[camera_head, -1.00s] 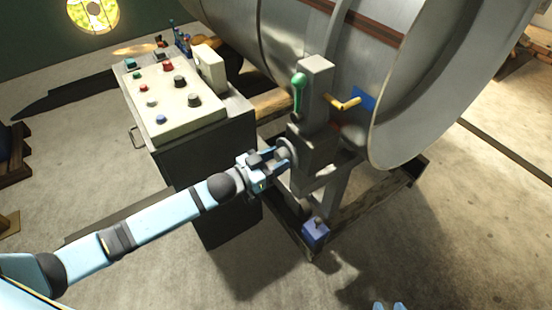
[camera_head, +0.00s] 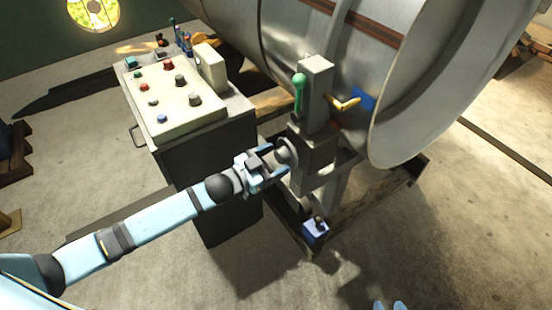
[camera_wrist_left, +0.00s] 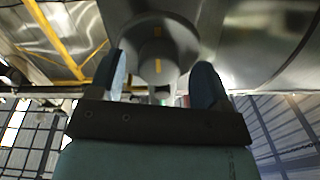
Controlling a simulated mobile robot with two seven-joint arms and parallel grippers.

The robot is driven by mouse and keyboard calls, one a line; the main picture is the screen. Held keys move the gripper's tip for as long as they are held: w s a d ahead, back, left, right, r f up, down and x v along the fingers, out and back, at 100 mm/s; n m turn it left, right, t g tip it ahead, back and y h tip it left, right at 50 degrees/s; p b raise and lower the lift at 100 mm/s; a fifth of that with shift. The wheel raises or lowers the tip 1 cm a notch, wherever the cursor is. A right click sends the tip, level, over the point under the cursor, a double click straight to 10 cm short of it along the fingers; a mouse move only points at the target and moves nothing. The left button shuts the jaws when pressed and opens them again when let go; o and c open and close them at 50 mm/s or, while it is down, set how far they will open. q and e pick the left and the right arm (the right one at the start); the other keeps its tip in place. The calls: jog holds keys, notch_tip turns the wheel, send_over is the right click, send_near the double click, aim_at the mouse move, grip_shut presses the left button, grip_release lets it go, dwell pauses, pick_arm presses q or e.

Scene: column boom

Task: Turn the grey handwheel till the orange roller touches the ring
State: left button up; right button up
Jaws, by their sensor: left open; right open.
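The grey handwheel (camera_head: 288,151) sits on the left side of the grey column stand, partly hidden by my left gripper. In the left wrist view, the round grey wheel hub (camera_wrist_left: 158,48) with a yellow mark lies ahead, between the fingers. My left gripper (camera_head: 277,161) is open at the handwheel; I cannot tell whether its fingers touch it. The left wrist view shows the open fingers (camera_wrist_left: 158,82) apart.
A control cabinet (camera_head: 205,140) with coloured buttons stands left of the column. A green-knobbed lever (camera_head: 299,88) and a yellow handle (camera_head: 345,104) are above the wheel. A large metal drum (camera_head: 300,40) fills the back. A blue box (camera_head: 316,233) sits low on the frame.

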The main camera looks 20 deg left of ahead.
pick_arm(q)
jog(key=v, duration=1.3)
jog(key=shift+b, duration=0.3)
jog(key=s+d+f+n+g+y, duration=0.2)
jog(key=s+d+f+n+y, duration=0.15)
jog(key=s+f, duration=0.35)
jog(key=s+d+f+n+g+y, duration=0.1)
jog(key=s+d+f+n+y, duration=0.1)
jog(key=s+f+n+y, duration=0.35)
notch_tip(320, 180, up, 9)
jog(key=s+m+h+p, duration=0.1)
jog(key=m+p, duration=0.1)
jog(key=p, duration=1)
jog(key=shift+s, duration=0.35)
jog(key=shift+a+r, duration=0.1)
jog(key=shift+r, duration=0.05)
dwell(1.0)
